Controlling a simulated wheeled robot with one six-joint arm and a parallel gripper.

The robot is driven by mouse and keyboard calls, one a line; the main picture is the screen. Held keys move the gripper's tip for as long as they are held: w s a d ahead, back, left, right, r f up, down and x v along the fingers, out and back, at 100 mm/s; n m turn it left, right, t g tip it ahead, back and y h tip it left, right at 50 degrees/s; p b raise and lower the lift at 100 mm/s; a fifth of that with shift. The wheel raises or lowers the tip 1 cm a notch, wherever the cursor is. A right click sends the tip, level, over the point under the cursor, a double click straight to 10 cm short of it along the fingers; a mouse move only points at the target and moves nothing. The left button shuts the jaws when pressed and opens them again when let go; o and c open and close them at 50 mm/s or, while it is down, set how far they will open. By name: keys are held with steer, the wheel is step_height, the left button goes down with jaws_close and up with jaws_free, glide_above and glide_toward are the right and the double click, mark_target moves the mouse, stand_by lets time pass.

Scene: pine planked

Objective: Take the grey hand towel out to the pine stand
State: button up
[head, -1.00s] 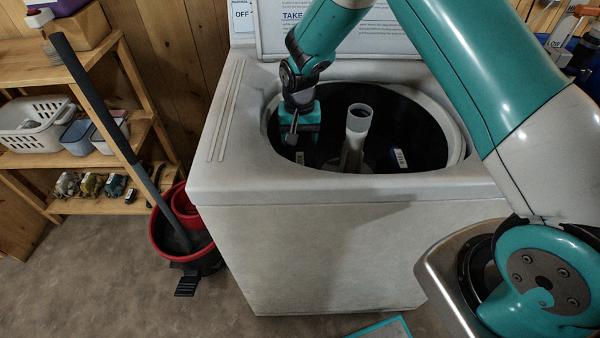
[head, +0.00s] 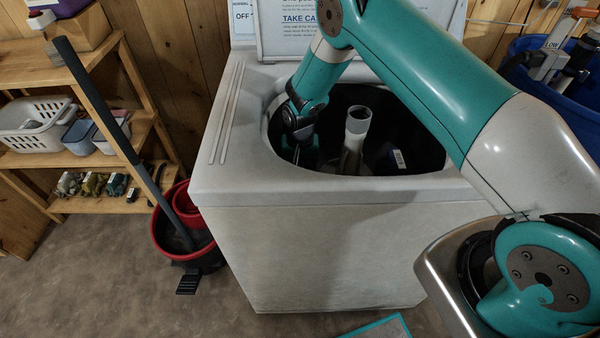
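My gripper (head: 302,152) reaches down into the open drum of a white top-loading washer (head: 300,240), on the left side of the pale agitator post (head: 355,140). Its fingertips are in the dark of the drum, so I cannot tell whether they are open or shut. I cannot make out the grey hand towel in the drum; the inside is very dark. A small dark item with a white label (head: 398,160) shows at the drum's right side. The wooden shelf unit (head: 75,75) at the left may be the pine stand; I cannot tell.
A red and black mop bucket (head: 185,225) with a long dark handle (head: 100,100) stands left of the washer. The shelves hold a white basket (head: 32,125) and small bins (head: 80,136). A blue tub (head: 560,85) is at the right. The floor at the front left is clear.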

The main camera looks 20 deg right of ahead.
steer(key=c, duration=1.1)
steer(key=shift+r, duration=0.15)
